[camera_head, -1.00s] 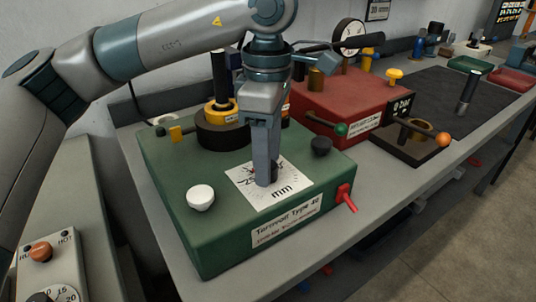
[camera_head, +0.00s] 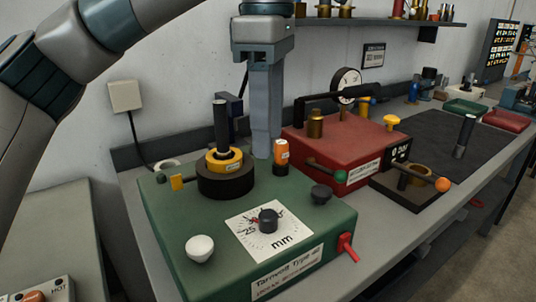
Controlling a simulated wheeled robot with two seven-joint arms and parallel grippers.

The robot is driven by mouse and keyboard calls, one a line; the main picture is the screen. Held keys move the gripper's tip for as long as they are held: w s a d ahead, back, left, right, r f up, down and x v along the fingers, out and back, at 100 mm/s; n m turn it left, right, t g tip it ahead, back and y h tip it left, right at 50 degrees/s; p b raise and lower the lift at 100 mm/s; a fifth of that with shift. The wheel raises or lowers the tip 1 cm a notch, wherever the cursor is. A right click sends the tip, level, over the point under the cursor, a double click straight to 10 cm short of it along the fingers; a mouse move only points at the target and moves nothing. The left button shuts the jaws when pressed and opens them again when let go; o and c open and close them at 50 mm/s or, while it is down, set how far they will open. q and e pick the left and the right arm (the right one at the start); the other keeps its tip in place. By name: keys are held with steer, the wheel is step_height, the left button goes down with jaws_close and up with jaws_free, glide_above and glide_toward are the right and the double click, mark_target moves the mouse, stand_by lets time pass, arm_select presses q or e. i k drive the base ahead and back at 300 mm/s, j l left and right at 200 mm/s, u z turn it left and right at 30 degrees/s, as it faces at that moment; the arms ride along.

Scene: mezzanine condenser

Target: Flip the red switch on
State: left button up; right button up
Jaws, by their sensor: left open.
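The red switch (camera_head: 347,246) sticks out of the right end of the green box (camera_head: 190,236), low on its side near the front label. Its lever slants down and outward to the right. My left gripper (camera_head: 264,153) points down over the back of the green box, behind the black dial knob (camera_head: 268,221) and beside the orange-capped cylinder (camera_head: 281,156). It is open with nothing seen between its fingers, and it is well apart from the red switch. My right gripper is out of view.
The green box carries a white knob (camera_head: 200,249), a dark knob (camera_head: 321,193) and a black post on a yellow ring (camera_head: 224,160). A red box (camera_head: 345,158) stands behind it to the right. A bare bench strip (camera_head: 400,219) runs along the front right.

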mark_target(343, 243)
steer(key=k+l, duration=1.25)
